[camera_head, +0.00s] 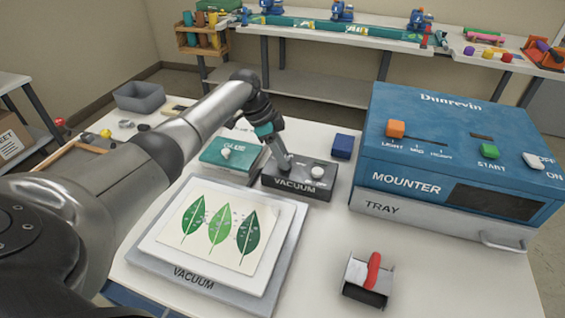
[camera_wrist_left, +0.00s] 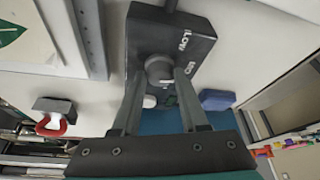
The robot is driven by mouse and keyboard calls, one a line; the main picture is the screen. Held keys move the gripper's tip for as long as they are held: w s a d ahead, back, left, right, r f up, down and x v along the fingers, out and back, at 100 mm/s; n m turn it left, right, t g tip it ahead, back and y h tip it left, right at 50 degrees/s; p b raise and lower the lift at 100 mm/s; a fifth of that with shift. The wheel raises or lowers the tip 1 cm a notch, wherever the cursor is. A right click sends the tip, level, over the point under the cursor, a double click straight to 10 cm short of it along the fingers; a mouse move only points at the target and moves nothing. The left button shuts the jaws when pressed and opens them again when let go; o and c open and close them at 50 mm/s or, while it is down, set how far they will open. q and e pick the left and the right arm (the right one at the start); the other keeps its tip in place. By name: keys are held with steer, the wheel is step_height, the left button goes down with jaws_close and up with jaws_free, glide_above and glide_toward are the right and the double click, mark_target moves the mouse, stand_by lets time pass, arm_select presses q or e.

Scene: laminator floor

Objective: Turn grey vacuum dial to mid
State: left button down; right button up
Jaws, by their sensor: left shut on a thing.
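The grey vacuum dial (camera_wrist_left: 158,68) sits on top of the dark grey box marked VACUUM (camera_head: 296,184), which also shows in the left wrist view (camera_wrist_left: 195,30). LOW and another, partly hidden label are printed beside the dial. My left gripper (camera_head: 284,163) reaches down onto the left part of this box. In the left wrist view its fingers (camera_wrist_left: 160,80) are shut on the dial, one on each side. In the head view the gripper hides the dial. I cannot tell which label the dial points to. A white knob (camera_head: 318,172) is on the box's right part. My right gripper is not in view.
The blue mounter (camera_head: 455,130) stands to the right, with its grey tray (camera_head: 400,208) below. A teal glue box (camera_head: 230,157) is behind left, a leaf print (camera_head: 218,225) in front left. A blue block (camera_head: 342,146) and a red-handled tool (camera_head: 372,275) stand nearby.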

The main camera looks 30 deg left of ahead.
arm_select(q)
steer(key=shift+f+m+g+b, duration=0.1)
steer(key=shift+m+g+b, duration=0.3)
steer(key=shift+m+b, duration=0.5)
steer(key=shift+c, duration=2.2)
jaws_free()
steer(key=p+v, duration=0.2)
steer(key=v, duration=1.3)
steer(key=shift+a, duration=0.2)
